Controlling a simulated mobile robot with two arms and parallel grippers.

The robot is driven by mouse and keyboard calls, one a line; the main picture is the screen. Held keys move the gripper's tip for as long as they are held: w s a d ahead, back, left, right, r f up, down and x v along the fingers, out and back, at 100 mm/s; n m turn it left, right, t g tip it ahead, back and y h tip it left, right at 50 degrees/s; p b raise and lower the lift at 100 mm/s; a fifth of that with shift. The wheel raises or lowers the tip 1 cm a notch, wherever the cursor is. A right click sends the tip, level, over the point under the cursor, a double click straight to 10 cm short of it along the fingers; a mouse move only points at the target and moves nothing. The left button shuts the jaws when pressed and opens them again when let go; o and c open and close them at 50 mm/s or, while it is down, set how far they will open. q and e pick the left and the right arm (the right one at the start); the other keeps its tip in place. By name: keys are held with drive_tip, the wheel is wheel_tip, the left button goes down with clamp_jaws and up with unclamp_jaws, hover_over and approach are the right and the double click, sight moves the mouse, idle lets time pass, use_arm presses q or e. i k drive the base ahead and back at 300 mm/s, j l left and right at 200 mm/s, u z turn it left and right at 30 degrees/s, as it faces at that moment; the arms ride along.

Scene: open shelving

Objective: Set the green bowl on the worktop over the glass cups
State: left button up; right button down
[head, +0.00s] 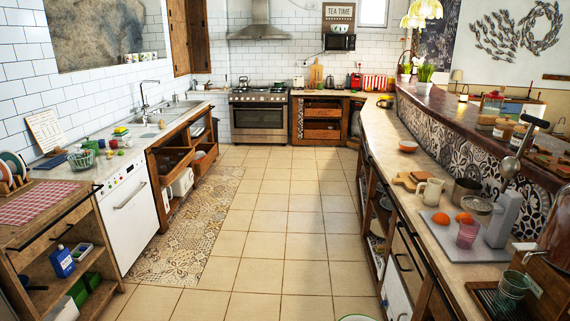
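A thin green rim with a pale inside, perhaps the green bowl (356,318), just shows at the bottom edge in the head view; the rest is cut off, so I cannot tell what bears it. A greenish glass cup (513,286) stands at the near end of the right worktop (428,228). A pinkish glass cup (467,235) stands farther back on the same worktop, beside two orange fruits (441,218). Neither of my grippers is in view.
The tiled floor (290,240) down the middle is clear. The left counter holds a green basket (82,158) and a sink (165,113). The right worktop also holds a white mug (431,191), cutting boards (408,180) and a small orange bowl (408,146). A stove (259,113) stands at the back.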

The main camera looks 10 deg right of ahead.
sight(401, 162)
drive_tip(key=i+j+z, duration=0.15)
drive_tip(key=i+z, duration=0.2)
drive_tip(key=i, duration=1.6)
drive_tip(key=i+z, duration=0.15)
drive_tip(key=i, duration=0.5)
drive_tip(key=i+j+z, duration=0.1)
drive_tip(key=i, duration=0.5)
drive_tip(key=i+j+z, duration=0.15)
drive_tip(key=i, duration=0.5)
drive_tip(key=i+z, duration=0.45)
drive_tip(key=i+j+z, duration=0.1)
drive_tip(key=i+z, duration=0.3)
drive_tip(key=i, duration=0.25)
